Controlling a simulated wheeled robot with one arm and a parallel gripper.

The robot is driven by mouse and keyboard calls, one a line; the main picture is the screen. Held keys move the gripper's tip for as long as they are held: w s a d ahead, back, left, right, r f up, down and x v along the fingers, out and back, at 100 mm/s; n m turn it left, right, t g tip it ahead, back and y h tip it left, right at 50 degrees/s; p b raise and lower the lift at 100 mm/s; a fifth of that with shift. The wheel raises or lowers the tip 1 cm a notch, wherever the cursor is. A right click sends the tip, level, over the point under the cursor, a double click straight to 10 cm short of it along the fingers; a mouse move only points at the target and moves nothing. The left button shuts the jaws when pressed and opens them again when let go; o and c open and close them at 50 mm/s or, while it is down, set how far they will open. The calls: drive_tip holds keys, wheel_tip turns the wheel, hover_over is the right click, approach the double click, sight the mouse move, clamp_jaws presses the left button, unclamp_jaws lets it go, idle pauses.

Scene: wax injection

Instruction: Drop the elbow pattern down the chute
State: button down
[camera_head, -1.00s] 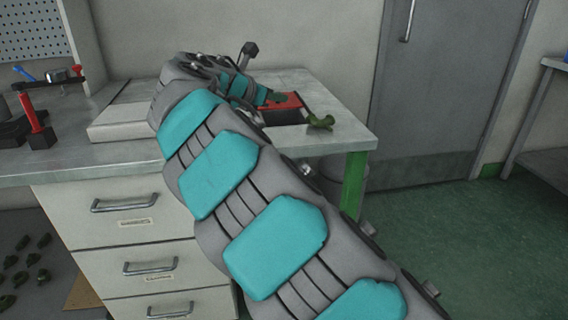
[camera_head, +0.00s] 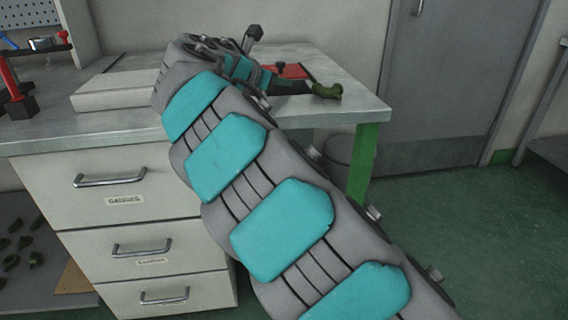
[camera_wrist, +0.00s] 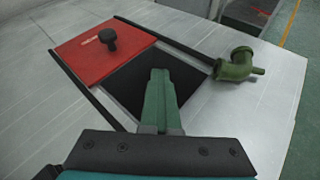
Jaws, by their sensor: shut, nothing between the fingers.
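The green elbow pattern (camera_wrist: 236,65) lies on the metal bench top just right of the chute opening (camera_wrist: 128,86), close to its edge. It also shows in the head view (camera_head: 327,90), near the bench's right end. The chute is a dark square hole with its red lid (camera_wrist: 92,54) slid to the left, a black knob on top. My gripper (camera_wrist: 159,78) is shut and empty, its fingers over the opening in the wrist view. The elbow is apart from the fingers, to their right. In the head view my arm hides most of the gripper.
Black rails (camera_wrist: 85,90) flank the lid and opening. The bench (camera_head: 352,108) has a drawer unit (camera_head: 110,195) below. A pale flat block (camera_head: 110,95) and a red-handled tool (camera_head: 12,85) are on its left. Several green parts (camera_head: 20,245) lie on a low surface at lower left.

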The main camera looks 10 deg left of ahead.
drive_tip(key=c, duration=1.6)
unclamp_jaws()
drive_tip(key=shift+f, duration=0.1)
drive_tip(key=c, duration=1.1)
unclamp_jaws()
drive_tip(key=shift+s, duration=0.1)
